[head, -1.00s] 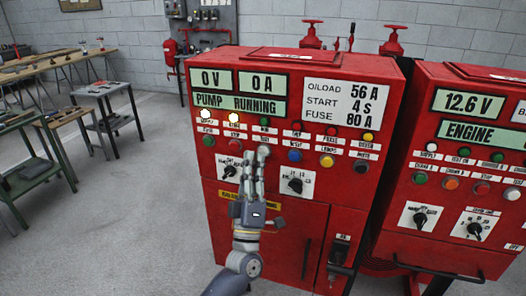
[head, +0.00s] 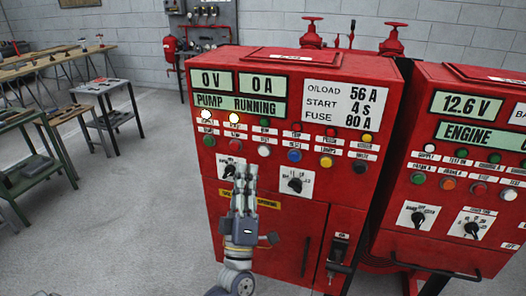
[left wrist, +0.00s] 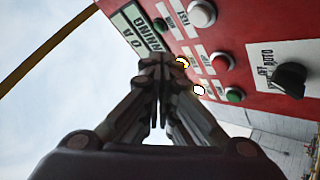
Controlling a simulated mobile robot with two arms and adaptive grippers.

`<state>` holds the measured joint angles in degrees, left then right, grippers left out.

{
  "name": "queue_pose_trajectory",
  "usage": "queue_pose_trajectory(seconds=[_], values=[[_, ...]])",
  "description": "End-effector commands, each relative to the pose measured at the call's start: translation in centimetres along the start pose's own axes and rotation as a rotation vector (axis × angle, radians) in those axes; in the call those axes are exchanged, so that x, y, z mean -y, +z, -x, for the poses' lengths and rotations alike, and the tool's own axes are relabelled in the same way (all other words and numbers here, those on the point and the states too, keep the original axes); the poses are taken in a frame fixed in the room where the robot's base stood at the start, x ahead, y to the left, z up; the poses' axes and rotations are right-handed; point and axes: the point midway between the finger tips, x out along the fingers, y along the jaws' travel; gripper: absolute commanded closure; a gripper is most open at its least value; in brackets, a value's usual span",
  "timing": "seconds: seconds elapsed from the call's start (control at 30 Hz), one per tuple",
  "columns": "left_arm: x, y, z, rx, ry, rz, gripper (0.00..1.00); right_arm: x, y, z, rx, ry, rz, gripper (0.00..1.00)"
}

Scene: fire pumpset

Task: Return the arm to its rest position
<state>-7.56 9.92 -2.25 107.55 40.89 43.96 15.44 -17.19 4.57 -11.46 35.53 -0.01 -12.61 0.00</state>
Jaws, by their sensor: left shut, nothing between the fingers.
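My left gripper (head: 246,172) is shut and empty in front of the red pump control panel (head: 340,205) in the head view. Its fingers point up and their tips are just below the row of push buttons. It hides part of the panel's lower front and part of the left rotary switch (head: 228,168). In the left wrist view the closed fingers (left wrist: 160,65) stand before the tilted panel face (left wrist: 250,25), seemingly apart from it. The display reads PUMP RUNNING (head: 238,104), with two lamps below it lit. My right gripper is not in view.
A second red panel (head: 450,190) marked ENGINE stands close on the right. A small metal table (head: 105,112) and workbenches (head: 30,150) stand at the left. The grey floor (head: 140,220) left of the panel is clear. Red valve handwheels (head: 392,25) show behind the panel.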

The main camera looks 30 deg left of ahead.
Motion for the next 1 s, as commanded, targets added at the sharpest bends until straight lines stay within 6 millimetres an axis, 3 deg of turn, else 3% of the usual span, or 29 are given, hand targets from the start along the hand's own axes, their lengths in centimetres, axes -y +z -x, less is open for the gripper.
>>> queue_pose_trajectory(seconds=[0.77,0.87,1.0], values=[[0.3,0.4,0.2,0.012,-0.005,-0.007,1.00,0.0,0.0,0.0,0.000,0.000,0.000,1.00],[1.8,2.4,1.4,0.078,-0.031,-0.045,1.00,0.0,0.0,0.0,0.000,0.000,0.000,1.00],[6.3,8.0,5.9,0.281,-0.104,-0.159,1.00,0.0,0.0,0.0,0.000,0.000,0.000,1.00]])
